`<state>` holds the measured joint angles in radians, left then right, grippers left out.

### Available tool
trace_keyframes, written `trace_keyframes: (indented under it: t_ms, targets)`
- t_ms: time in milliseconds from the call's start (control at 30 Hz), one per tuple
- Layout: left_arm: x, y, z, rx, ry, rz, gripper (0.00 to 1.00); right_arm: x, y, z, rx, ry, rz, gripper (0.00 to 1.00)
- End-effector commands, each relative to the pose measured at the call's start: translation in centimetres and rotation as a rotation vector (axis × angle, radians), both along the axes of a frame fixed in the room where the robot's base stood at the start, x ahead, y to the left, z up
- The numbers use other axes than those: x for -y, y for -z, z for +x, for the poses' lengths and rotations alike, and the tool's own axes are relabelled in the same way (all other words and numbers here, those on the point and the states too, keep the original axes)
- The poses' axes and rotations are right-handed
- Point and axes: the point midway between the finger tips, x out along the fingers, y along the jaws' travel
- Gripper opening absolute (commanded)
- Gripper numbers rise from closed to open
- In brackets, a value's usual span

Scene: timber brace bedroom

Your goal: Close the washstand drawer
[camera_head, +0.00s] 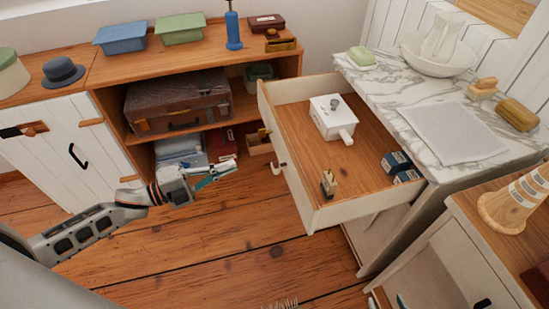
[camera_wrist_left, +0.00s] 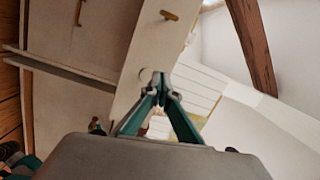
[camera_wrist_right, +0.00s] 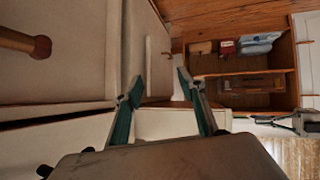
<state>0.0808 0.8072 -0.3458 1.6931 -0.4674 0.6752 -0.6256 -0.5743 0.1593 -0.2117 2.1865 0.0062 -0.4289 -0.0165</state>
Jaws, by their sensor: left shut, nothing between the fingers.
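The washstand drawer (camera_head: 355,212) is pulled well out from under the marble top. Inside it are a white box (camera_head: 333,117), dark blue boxes (camera_head: 397,163) and a small wooden item (camera_head: 328,183). Its cream front faces left, with a small knob (camera_head: 280,168). My left gripper (camera_head: 228,168) is shut and empty, left of the drawer front and apart from it. In the left wrist view its fingertips (camera_wrist_left: 160,84) meet before a cream panel with a brass handle (camera_wrist_left: 170,15), seemingly the drawer front. My right gripper (camera_wrist_right: 157,85) is open and empty beside a pale panel.
The washstand top (camera_head: 386,88) holds a jug and basin (camera_head: 440,50), soap and a cloth. A shelf unit (camera_head: 195,58) with a suitcase (camera_head: 178,101) stands behind my left gripper. Another cabinet (camera_head: 470,235) is at the lower right. Wooden floor (camera_head: 215,245) is clear left of the drawer.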

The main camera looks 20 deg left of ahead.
Motion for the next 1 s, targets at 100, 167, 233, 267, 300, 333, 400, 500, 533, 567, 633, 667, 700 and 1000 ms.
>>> trace_keyframes:
  t_ms: [100,167,233,267,300,333,400,500,533,567,633,667,700,1000]
  targets:
    - [-1.5,1.8,0.2,0.065,0.092,0.092,0.00,0.0,2.3,-1.0,-0.032,-0.004,-0.004,0.40]
    - [-1.9,1.6,0.2,0.092,0.122,0.118,0.00,0.0,2.4,-1.0,-0.033,-0.005,-0.005,0.40]
    - [-2.2,1.4,0.4,0.115,0.141,0.136,0.00,0.0,2.4,-0.9,-0.033,-0.005,-0.006,0.40]
    - [-2.2,1.3,0.4,0.121,0.147,0.140,0.00,0.0,2.4,-0.9,-0.032,-0.005,-0.007,0.40]
    - [-2.1,1.1,0.6,0.127,0.152,0.143,0.00,0.0,2.3,-0.9,-0.031,-0.005,-0.007,0.40]
    - [-1.9,1.0,0.8,0.130,0.152,0.144,0.00,0.0,2.3,-0.8,-0.030,-0.006,-0.006,0.40]
    - [-1.3,0.8,1.2,0.132,0.153,0.144,0.00,0.0,2.2,-0.8,-0.028,-0.005,-0.006,0.40]
    - [0.0,0.7,2.1,0.134,0.152,0.141,0.00,0.0,2.2,-0.8,-0.028,-0.006,-0.006,0.40]
    - [0.5,0.7,2.4,0.134,0.151,0.140,0.00,0.0,2.2,-0.7,-0.028,-0.006,-0.006,0.40]
    - [1.0,0.7,2.8,0.134,0.151,0.139,0.00,0.0,2.2,-0.8,-0.028,-0.006,-0.006,0.40]
    - [2.2,0.7,3.5,0.134,0.151,0.139,0.00,-0.1,2.2,-0.8,-0.028,-0.007,-0.005,0.40]
    - [2.7,0.7,3.9,0.134,0.151,0.139,0.00,-0.1,2.2,-0.8,-0.028,-0.007,-0.005,0.40]
    - [3.3,0.7,4.3,0.132,0.151,0.139,0.00,-0.1,2.2,-0.8,-0.028,-0.007,-0.005,0.40]
    - [7.6,0.8,7.2,0.131,0.151,0.141,0.00,-0.1,2.3,-0.8,-0.030,-0.008,-0.004,0.40]
